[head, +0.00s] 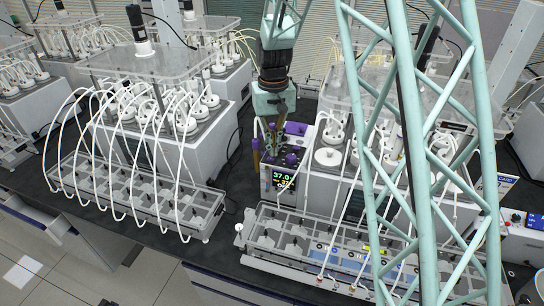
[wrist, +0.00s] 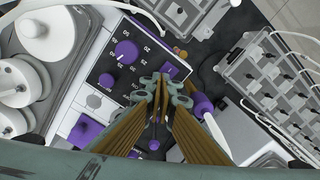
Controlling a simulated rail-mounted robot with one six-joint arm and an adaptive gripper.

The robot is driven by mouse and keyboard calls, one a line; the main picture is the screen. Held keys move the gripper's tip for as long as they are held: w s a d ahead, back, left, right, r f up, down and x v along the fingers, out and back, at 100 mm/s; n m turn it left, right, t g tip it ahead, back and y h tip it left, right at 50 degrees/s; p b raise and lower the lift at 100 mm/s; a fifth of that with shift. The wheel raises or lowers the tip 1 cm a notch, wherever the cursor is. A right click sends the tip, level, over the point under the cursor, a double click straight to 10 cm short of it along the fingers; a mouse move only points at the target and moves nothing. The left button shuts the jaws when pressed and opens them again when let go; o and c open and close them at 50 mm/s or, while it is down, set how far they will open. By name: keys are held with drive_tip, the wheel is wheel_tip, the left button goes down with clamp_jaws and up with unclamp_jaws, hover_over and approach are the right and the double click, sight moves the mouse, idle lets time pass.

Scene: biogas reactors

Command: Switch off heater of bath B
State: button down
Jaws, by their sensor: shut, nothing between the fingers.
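A heater unit with a lit display (head: 284,179) reading about 37.0 stands between the two reactor baths in the head view. Purple parts (head: 296,128) show on its top. In the wrist view its dark dial panel (wrist: 112,68) carries a large purple knob (wrist: 126,52) and a smaller purple knob (wrist: 107,80). A purple part (wrist: 171,72) shows at the panel's edge, just beyond my fingertips. My gripper (head: 272,148) points down over the unit, shut and empty. It also shows in the wrist view (wrist: 162,88), covering part of the panel. I cannot read any bath letter.
White reactor baths (head: 168,150) with clear lids and many tubes stand on both sides, close to my arm. Racks of grey compartments (head: 130,193) lie in front. A white-handled purple part (wrist: 205,108) is right of my fingers. Dark bench shows between the racks.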

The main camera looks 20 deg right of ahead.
drive_tip(key=shift+r+p, duration=1.45)
drive_tip(key=shift+r, duration=2)
drive_tip(key=s+r+t+b, duration=0.1)
drive_tip(key=s+r+b, duration=0.4)
drive_tip(key=s, duration=0.6)
drive_tip(key=s+r+t+b, duration=0.1)
drive_tip(key=s+r+b, duration=0.3)
drive_tip(key=s+r, duration=0.55)
drive_tip(key=s+f+t+b, duration=0.1)
drive_tip(key=s+f+b, duration=0.2)
drive_tip(key=s, duration=0.9)
drive_tip(key=s+f+t+b, duration=0.1)
drive_tip(key=s+f+b, duration=0.2)
drive_tip(key=s, duration=1)
drive_tip(key=shift+s+f+n+b, duration=0.2)
drive_tip(key=shift+f+n+b, duration=0.1)
drive_tip(key=shift+b, duration=0.75)
drive_tip(key=c, duration=3.4)
unclamp_jaws()
drive_tip(key=shift+r, duration=0.1)
drive_tip(key=shift+c, duration=0.2)
